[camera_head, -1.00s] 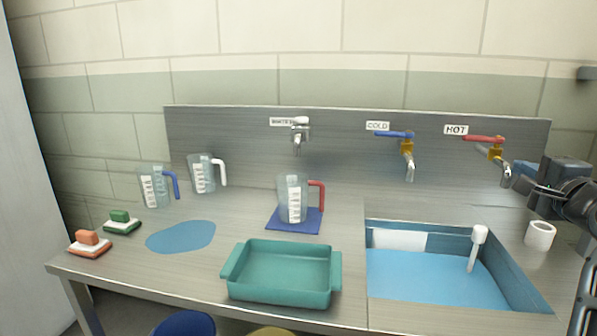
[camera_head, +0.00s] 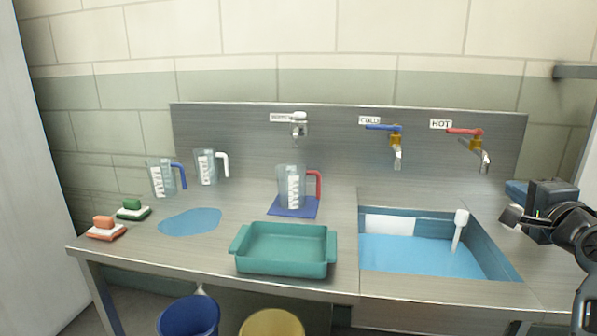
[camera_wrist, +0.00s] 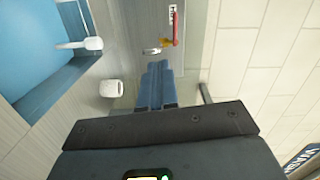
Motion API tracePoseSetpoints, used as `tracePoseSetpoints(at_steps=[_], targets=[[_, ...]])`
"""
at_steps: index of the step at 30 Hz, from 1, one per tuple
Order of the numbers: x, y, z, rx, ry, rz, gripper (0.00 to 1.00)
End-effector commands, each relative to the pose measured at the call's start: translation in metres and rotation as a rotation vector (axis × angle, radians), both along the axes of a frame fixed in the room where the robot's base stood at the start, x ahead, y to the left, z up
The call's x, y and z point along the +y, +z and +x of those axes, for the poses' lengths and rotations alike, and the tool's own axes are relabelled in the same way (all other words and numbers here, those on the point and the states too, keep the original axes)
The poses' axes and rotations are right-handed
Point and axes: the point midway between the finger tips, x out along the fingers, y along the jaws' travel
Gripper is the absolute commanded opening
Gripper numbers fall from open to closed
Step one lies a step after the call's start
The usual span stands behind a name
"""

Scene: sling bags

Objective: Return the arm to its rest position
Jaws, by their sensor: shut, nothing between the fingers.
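My gripper (camera_head: 514,188) is at the right edge of the head view, above the counter to the right of the sink. Its blue fingers (camera_wrist: 158,84) show in the wrist view, pressed together with nothing between them. My dark arm reaches in from the right edge of the head view. In the wrist view, a white ring-shaped piece (camera_wrist: 111,88) stands on the counter beside the fingers, apart from them. In the head view that piece is hidden behind my gripper and arm.
The sink basin (camera_head: 485,246) holds blue water and a white upright pipe. The hot tap (camera_head: 485,158) and cold tap (camera_head: 397,155) are on the backsplash. A teal tray (camera_head: 285,270), a red-handled jug (camera_head: 291,187) on a blue mat, and two more jugs stand left. A wall rail (camera_head: 575,72) is upper right.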

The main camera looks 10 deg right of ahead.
Motion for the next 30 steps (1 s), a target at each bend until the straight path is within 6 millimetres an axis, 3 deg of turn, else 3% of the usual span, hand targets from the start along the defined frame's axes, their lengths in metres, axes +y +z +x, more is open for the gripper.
tracePoseSetpoints(at_steps=[11, 21, 30], targets=[[0.022, -0.074, -0.046, 0.107, -0.015, -0.235, 0.0], [0.071, -0.164, -0.142, 0.243, 0.032, -0.612, 0.0], [0.122, -0.212, -0.243, 0.321, 0.127, -0.905, 0.0]])
